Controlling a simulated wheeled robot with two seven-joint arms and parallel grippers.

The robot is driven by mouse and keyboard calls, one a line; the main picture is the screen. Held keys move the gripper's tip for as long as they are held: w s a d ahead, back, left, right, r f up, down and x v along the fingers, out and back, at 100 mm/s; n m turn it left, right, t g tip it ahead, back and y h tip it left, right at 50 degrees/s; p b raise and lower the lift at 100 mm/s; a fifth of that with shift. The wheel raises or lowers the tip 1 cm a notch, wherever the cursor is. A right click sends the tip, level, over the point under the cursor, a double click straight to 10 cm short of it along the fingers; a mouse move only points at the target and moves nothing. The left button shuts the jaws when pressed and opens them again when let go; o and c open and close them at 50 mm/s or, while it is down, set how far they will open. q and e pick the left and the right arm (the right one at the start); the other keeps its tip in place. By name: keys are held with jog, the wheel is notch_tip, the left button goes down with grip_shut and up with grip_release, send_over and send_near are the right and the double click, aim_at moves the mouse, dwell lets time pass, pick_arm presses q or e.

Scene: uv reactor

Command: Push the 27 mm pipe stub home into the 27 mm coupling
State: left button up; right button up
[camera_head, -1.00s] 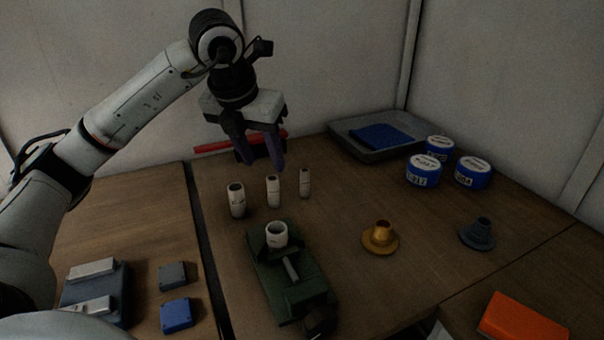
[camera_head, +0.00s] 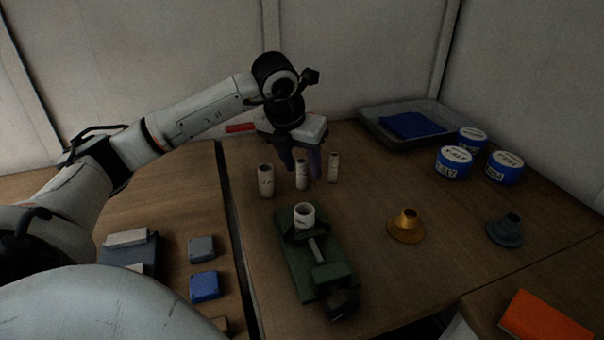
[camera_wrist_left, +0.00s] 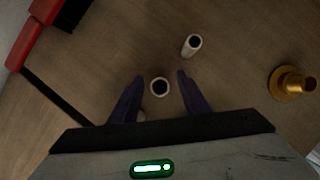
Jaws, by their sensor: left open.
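Three white pipe stubs stand upright in a row: a wide one (camera_head: 265,181), a middle one (camera_head: 301,178) and a thin one (camera_head: 333,167). Their size marks are too small to read, so I cannot tell which is 27 mm. A white coupling (camera_head: 304,217) sits upright in the green vise (camera_head: 324,272), its mouth facing up. My left gripper (camera_head: 301,165) is open above the stubs. In the left wrist view the middle stub (camera_wrist_left: 160,88) shows end-on between the open fingers (camera_wrist_left: 155,80). The thin stub (camera_wrist_left: 192,45) stands beyond the right finger. My right gripper is not in view.
A gold flanged part (camera_head: 406,227) and a blue-grey one (camera_head: 506,231) stand to the right. Several blue-and-white tubs (camera_head: 453,163) and a grey tray (camera_head: 377,122) are behind. A red-handled brush (camera_wrist_left: 40,30) lies at the back. An orange box (camera_head: 540,318) is front right.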

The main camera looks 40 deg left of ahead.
pick_arm(q)
jog(key=shift+c, duration=0.3)
grip_shut()
jog(key=shift+r, duration=0.1)
